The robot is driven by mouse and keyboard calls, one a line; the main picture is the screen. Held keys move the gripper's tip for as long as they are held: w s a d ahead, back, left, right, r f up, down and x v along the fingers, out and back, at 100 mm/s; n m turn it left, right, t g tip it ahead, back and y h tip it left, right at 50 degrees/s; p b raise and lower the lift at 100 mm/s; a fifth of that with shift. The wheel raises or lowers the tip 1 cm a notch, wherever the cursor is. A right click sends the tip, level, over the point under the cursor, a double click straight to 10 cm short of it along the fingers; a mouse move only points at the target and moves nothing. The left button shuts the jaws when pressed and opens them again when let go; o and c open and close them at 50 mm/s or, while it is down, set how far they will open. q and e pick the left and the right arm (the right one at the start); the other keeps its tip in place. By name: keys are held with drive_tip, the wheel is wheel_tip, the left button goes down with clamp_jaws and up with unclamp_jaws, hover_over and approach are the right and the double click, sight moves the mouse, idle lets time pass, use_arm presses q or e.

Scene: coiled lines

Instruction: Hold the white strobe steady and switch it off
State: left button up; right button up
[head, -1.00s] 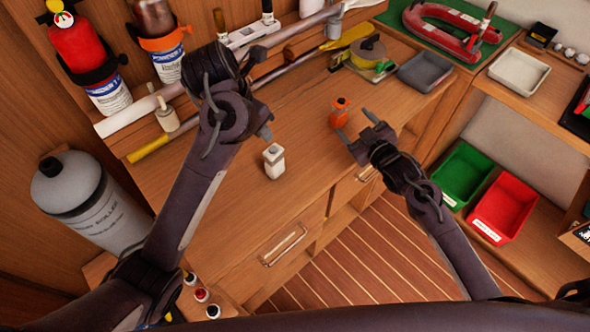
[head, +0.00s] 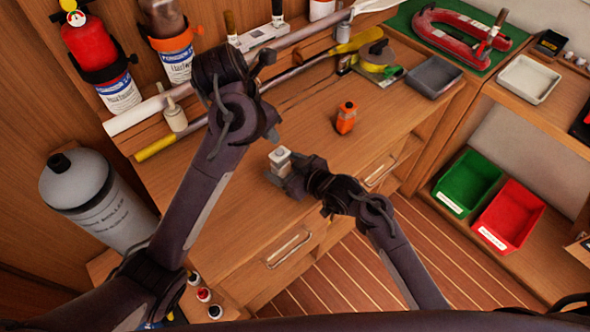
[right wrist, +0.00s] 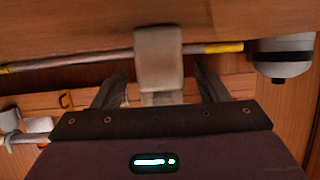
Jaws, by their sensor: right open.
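The white strobe (head: 280,158) is a small upright block on the wooden bench top. My right gripper (head: 282,170) is at the strobe, with its open fingers reaching to either side of it. In the right wrist view the strobe (right wrist: 158,60) stands between the two spread fingers, with a gap visible on each side. Its switch cannot be made out. My left arm (head: 205,195) rises over the left part of the bench. Its fingers cannot be made out clearly, and the strobe is to the right of it.
A small orange device (head: 346,117) stands on the bench behind and right of the strobe. A grey tray (head: 433,76) lies at the back right. A yellow-ended pole (head: 158,148) runs along the back. Green (head: 468,182) and red (head: 508,217) bins are at right. The bench's front edge is close.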

drive_tip(key=shift+x, duration=0.8)
drive_tip(key=shift+c, duration=0.5)
drive_tip(key=c, duration=0.9)
use_arm(q)
clamp_jaws()
use_arm(e)
drive_tip(key=shift+c, duration=0.5)
